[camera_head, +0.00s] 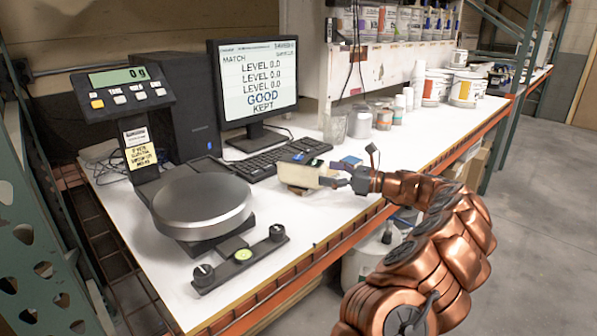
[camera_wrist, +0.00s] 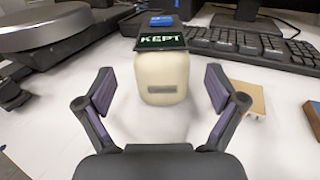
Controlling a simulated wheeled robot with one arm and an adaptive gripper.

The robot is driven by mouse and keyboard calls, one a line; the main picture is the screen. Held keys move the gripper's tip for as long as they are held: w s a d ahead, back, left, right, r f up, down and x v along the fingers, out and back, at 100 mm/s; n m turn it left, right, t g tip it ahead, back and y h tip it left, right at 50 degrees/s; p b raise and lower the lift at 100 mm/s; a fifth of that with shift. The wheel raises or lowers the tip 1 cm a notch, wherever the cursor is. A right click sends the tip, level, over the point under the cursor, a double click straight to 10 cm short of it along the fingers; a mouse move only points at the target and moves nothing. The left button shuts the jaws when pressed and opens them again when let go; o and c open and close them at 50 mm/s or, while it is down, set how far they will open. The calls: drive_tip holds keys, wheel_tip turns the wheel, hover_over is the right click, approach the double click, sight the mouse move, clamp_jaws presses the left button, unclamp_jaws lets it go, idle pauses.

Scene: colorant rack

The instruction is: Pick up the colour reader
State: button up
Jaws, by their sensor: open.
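The colour reader (camera_head: 303,173) is a cream, rounded device lying on the white bench in front of the keyboard. In the wrist view the reader (camera_wrist: 163,82) is straight ahead, with a dark screen reading KEPT and a blue part at its far end. My gripper (camera_head: 338,174) is at the reader's right end in the head view. In the wrist view its two dark, purple-padded fingers (camera_wrist: 160,91) are spread wide, one on each side of the reader's near end. White gaps show between the fingers and the reader; nothing is held.
The keyboard (camera_head: 276,159) lies close behind the reader, with the monitor (camera_head: 258,85) beyond. The scale (camera_head: 201,205) stands to the left. A tan flat piece (camera_wrist: 248,97) lies just right of the reader in the wrist view. Cans and cups (camera_head: 384,119) stand farther back.

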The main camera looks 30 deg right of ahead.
sight(308, 169)
drive_tip(key=shift+w+a, duration=0.25)
drive_tip(key=shift+w, duration=0.1)
drive_tip(key=shift+w+a, duration=0.15)
drive_tip(key=shift+w, duration=0.35)
drive_tip(key=x, duration=0.4)
drive_tip(key=shift+w+a+f+p, duration=0.15)
drive_tip(key=shift+f+p, duration=0.1)
drive_tip(key=shift+p, duration=0.1)
drive_tip(key=c, duration=1.7)
drive_tip(key=shift+c, duration=0.3)
drive_tip(key=shift+r, duration=0.1)
